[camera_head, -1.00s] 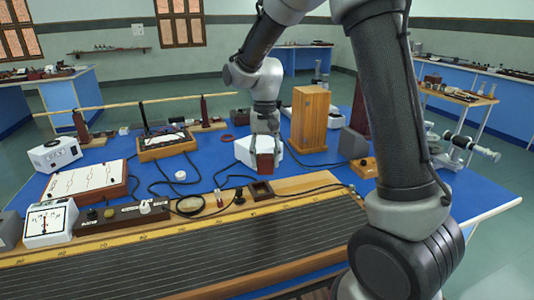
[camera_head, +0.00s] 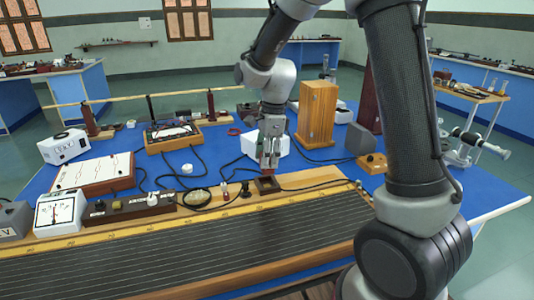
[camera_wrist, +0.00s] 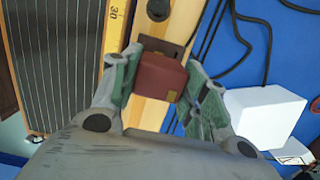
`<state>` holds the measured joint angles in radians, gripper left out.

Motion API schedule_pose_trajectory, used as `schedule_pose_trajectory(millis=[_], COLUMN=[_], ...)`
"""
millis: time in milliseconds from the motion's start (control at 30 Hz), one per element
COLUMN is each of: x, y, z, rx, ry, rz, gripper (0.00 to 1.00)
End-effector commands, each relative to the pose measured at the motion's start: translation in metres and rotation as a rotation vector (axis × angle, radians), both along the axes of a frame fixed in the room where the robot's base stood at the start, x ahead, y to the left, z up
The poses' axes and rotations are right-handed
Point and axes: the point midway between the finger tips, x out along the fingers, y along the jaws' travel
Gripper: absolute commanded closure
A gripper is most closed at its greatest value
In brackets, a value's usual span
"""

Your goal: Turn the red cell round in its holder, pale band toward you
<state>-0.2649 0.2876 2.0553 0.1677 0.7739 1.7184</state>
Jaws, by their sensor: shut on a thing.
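My gripper (camera_head: 269,163) is shut on the red cell (camera_wrist: 160,77), which sits between the two green-grey fingers in the wrist view. Only a sliver of the cell shows between the fingers in the head view. A small yellowish patch shows low on the cell in the wrist view; I cannot tell whether it is the pale band. The holder (camera_head: 267,186), a small dark brown open box, stands on the wooden board just below and in front of the gripper. Its dark edge (camera_wrist: 168,46) shows beyond the cell in the wrist view. The cell appears held above the holder.
A white box (camera_wrist: 264,115) stands close behind the gripper. A wooden block (camera_head: 318,112) is to the right. A magnifier (camera_head: 196,198) and small posts stand left of the holder. Black cables cross the blue table. A long striped wire board (camera_head: 190,245) lies in front.

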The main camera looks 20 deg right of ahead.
Motion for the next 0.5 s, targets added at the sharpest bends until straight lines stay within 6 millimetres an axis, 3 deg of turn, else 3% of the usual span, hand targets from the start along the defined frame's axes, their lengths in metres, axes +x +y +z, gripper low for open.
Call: schedule_pose_trajectory(millis=[500], x=[-0.001], y=[0.0], z=[-0.035], rx=[-0.001], ry=[0.004], rz=[0.003], gripper=[0.83])
